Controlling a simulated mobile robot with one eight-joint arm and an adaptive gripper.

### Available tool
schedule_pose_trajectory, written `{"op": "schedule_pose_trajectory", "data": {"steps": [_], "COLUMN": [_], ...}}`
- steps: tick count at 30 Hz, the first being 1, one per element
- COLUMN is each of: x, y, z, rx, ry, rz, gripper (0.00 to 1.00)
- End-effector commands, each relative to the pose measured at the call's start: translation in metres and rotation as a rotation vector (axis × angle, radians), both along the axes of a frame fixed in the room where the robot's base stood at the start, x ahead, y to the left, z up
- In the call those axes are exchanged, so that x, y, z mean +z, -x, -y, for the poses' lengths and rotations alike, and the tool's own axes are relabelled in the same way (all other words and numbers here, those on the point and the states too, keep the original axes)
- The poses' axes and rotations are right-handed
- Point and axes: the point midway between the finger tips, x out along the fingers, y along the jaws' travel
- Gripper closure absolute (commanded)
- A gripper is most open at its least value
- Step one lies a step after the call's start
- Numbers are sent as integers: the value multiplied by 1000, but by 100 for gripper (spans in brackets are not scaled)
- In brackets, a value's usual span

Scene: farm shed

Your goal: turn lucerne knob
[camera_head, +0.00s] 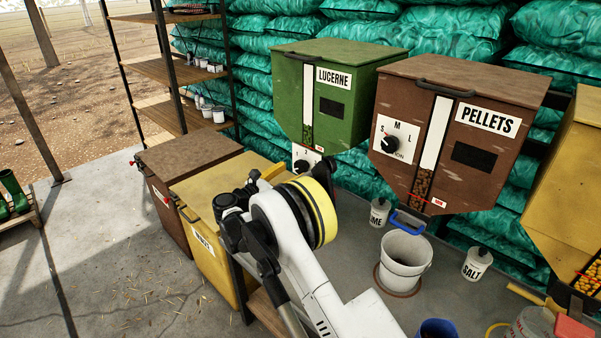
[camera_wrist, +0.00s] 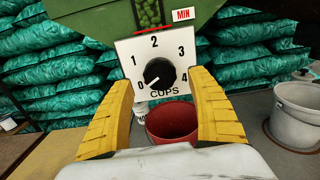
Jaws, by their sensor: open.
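The green lucerne bin (camera_head: 335,96) hangs before the stacked sacks, labelled LUCERNE. Its black knob (camera_wrist: 160,73) sits on a white dial plate (camera_wrist: 133,50) marked 0 to 4 with CUPS below. The knob's pale pointer mark is toward the 0 at lower left. My gripper (camera_wrist: 160,88) is open in the wrist view, its yellow fingers on either side of the dial's lower part, with nothing between them touching the knob that I can see. In the head view the knob (camera_head: 301,165) shows just above my arm, which hides my fingertips.
A red bucket (camera_wrist: 172,122) stands below the dial. A brown pellets bin (camera_head: 452,140) with its own dial is to the right. A grey bucket (camera_head: 404,255) stands below it. Brown and yellow chests (camera_head: 180,160) are at left. Open floor lies at the lower left.

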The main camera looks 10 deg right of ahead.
Motion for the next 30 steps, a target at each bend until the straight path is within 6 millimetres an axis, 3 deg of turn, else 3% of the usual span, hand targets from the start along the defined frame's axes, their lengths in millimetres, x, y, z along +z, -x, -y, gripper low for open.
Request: {"op": "schedule_pose_trajectory", "data": {"steps": [7, 18, 24, 30], "x": [-1, 1, 1, 1], "y": [-19, -23, -23, -23], "z": [29, 34, 34, 34], "rx": [-1, 1, 1, 0], "ry": [-1, -1, -1, -5], "rz": [0, 0, 0, 6], "gripper": [32, 32, 86, 86]}}
